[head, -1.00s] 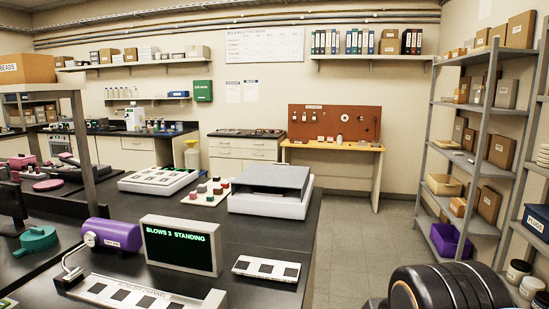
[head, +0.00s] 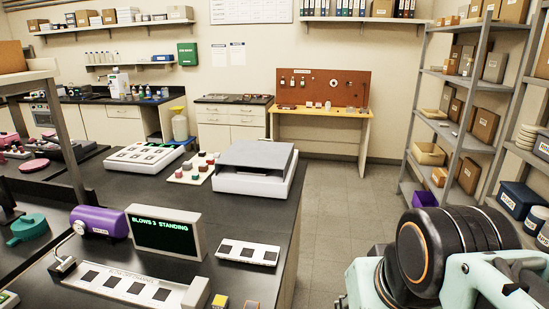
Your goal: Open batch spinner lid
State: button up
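No label in view reads batch spinner, so I cannot tell for certain which machine it is. A low white box-shaped machine with a flat grey lid (head: 257,154) stands near the right edge of the black bench. Its lid lies over the white base (head: 257,187), and I cannot see a handle or hinge. A purple cylinder-shaped device (head: 99,221) lies on the bench at the left, with a small label too small to read. A teal round device (head: 27,228) sits further left. My gripper is not in view; only links of my arm show at the lower right.
The black bench (head: 235,222) also holds a display reading "BLOWS 3 STANDING" (head: 165,234), a white strip with dark squares (head: 247,253), a long labelled strip (head: 130,286) and a tray of small pots (head: 194,168). Grey shelving (head: 466,110) stands at right. Floor between is clear (head: 335,200).

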aim_at(257, 153)
jog(key=i+l, duration=0.15)
jog(key=l, duration=0.25)
jog(key=i+l+z, duration=0.15)
jog(key=l, duration=0.2)
jog(key=i+l+z, duration=0.15)
jog(key=i+l, duration=0.45)
jog(key=i+l+z, duration=0.1)
jog(key=i, duration=1.15)
jog(key=i+u, duration=0.2)
jog(key=i, duration=0.35)
jog(key=i+l+u, duration=0.25)
jog(key=i, duration=0.3)
jog(key=i+l+u, duration=0.15)
jog(key=i+u, duration=0.25)
jog(key=i+l+u, duration=0.2)
jog(key=u, duration=0.25)
jog(key=i+l+u, duration=0.2)
jog(key=u, duration=0.25)
jog(key=i+l+u, duration=0.2)
jog(key=l+u, duration=0.2)
jog(key=i+l+u, duration=0.15)
jog(key=u, duration=0.25)
jog(key=i+l+u, duration=0.1)
jog(key=l+u, duration=0.25)
jog(key=i+l+u, duration=0.1)
jog(key=l+u, duration=0.5)
jog(key=u, duration=0.2)
